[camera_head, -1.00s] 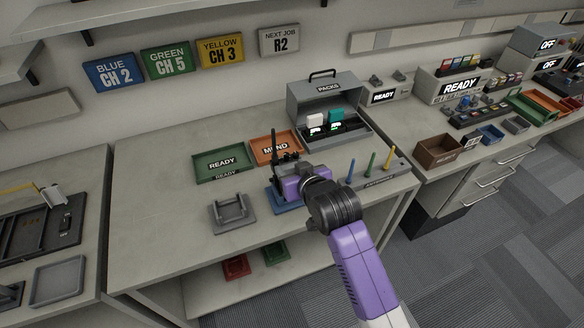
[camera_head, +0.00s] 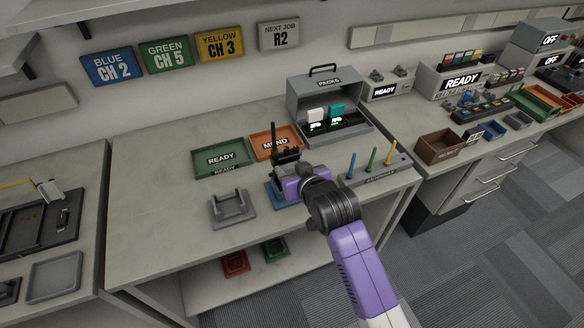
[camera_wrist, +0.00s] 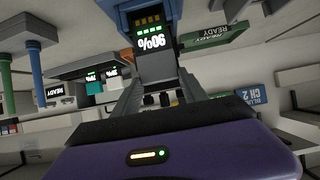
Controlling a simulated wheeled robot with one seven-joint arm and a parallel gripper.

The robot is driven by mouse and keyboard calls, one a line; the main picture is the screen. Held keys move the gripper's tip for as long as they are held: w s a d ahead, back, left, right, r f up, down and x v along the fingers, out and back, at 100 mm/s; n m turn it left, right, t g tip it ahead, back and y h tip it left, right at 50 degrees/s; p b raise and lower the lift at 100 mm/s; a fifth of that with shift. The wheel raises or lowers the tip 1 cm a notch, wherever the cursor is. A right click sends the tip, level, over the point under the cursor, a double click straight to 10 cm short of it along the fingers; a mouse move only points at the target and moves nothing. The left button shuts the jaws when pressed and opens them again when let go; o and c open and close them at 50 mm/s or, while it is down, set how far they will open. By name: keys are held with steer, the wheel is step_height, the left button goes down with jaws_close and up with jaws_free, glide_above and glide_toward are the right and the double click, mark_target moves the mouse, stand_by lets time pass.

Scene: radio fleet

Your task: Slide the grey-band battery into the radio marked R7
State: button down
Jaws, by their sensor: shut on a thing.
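My gripper (camera_wrist: 160,84) is shut on a battery (camera_wrist: 154,66) in the wrist view. In the head view, my purple gripper (camera_head: 291,186) is at the blue stand (camera_head: 272,198), right beside a dark radio with a black antenna (camera_head: 274,138). My gripper partly hides the radio and stand. I cannot read a mark R7 or tell whether the battery touches the radio.
A grey cradle (camera_head: 232,211) stands to the left. The green READY tray (camera_head: 222,171) and orange MEND tray (camera_head: 262,148) lie behind. The grey PACKS case (camera_head: 303,98) stands at the back. Blue, green and yellow antennas (camera_head: 372,158) stand at right.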

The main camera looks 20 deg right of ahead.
steer(key=shift+f+b, duration=0.35)
steer(key=shift+f, duration=0.25)
steer(key=c, duration=0.5)
jaws_free()
steer(key=v, duration=0.8)
steer(key=shift+b, duration=0.3)
steer(key=shift+w, duration=0.1)
